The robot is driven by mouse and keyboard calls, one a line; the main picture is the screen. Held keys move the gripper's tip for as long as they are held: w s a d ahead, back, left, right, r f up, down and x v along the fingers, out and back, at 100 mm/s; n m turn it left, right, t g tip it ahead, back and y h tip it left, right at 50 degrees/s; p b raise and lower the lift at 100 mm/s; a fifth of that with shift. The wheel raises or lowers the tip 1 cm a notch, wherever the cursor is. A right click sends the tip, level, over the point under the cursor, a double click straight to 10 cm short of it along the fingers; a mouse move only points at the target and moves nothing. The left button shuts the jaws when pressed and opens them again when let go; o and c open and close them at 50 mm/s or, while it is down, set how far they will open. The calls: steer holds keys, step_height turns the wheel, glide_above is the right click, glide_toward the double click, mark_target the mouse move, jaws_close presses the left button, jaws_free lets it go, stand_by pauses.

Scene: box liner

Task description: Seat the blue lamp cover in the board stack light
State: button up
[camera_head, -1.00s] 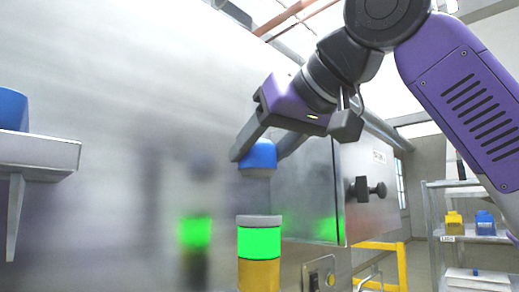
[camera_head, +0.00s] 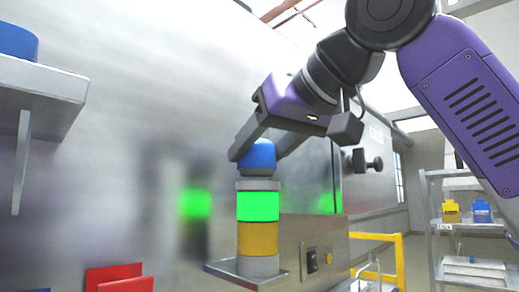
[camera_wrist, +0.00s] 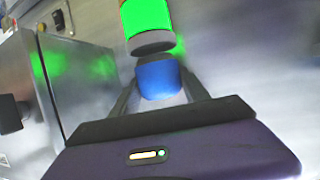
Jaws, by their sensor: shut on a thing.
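The blue lamp cover (camera_head: 258,157) is a domed cap held between the fingers of my gripper (camera_head: 256,150). It also shows in the wrist view (camera_wrist: 159,80), between the two dark fingers. The stack light (camera_head: 258,207) stands upright on a small bracket, with a grey top ring, a lit green section, a yellow section and a grey base. The cover is right above the grey top ring in the head view. In the wrist view the grey ring end (camera_wrist: 153,43) is close to the cover's edge. I cannot tell whether they touch.
A metal cabinet wall (camera_head: 130,120) stands behind the light and mirrors its green glow. A wall shelf (camera_head: 42,80) with a blue item is at left. Red items (camera_head: 118,278) sit low at left. A switch panel (camera_head: 318,260) is right of the bracket. A rack (camera_head: 470,228) stands at far right.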

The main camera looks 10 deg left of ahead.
mark_target(268, 155)
steer(key=shift+f+b, duration=0.7)
steer(key=shift+f, duration=0.3)
stand_by(0.5)
steer(key=o, duration=1.5)
steer(key=shift+c, duration=0.2)
steer(key=shift+b+v, duration=0.75)
steer(key=shift+v, duration=3.15)
